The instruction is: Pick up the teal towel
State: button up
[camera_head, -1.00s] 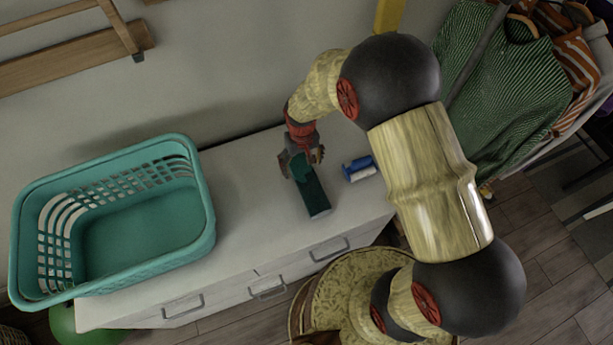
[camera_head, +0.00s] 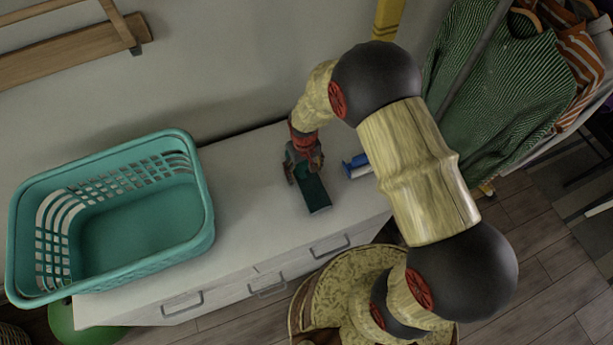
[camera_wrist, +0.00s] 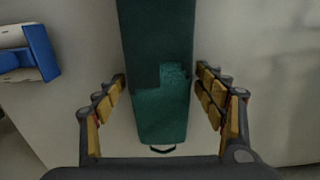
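The teal towel (camera_head: 315,192) lies as a narrow folded strip on top of the white drawer cabinet, right of the basket. In the wrist view the towel (camera_wrist: 158,110) runs down the middle, with a small dark loop at its near end. My gripper (camera_head: 304,172) is low over the towel's far part. In the wrist view the open fingers of my gripper (camera_wrist: 160,92) stand on either side of the towel, with a gap on both sides. Part of the towel is hidden under the gripper in the head view.
A teal laundry basket (camera_head: 205,235) stands on the cabinet (camera_head: 245,250) at the left. A blue and white object (camera_head: 356,166) lies close right of my gripper; it also shows in the wrist view (camera_wrist: 40,50). Clothes (camera_head: 490,90) hang at the right. The wall is close behind.

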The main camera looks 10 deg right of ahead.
jog(key=c, duration=1)
jog(key=shift+c, duration=0.2)
jog(key=shift+r, duration=0.15)
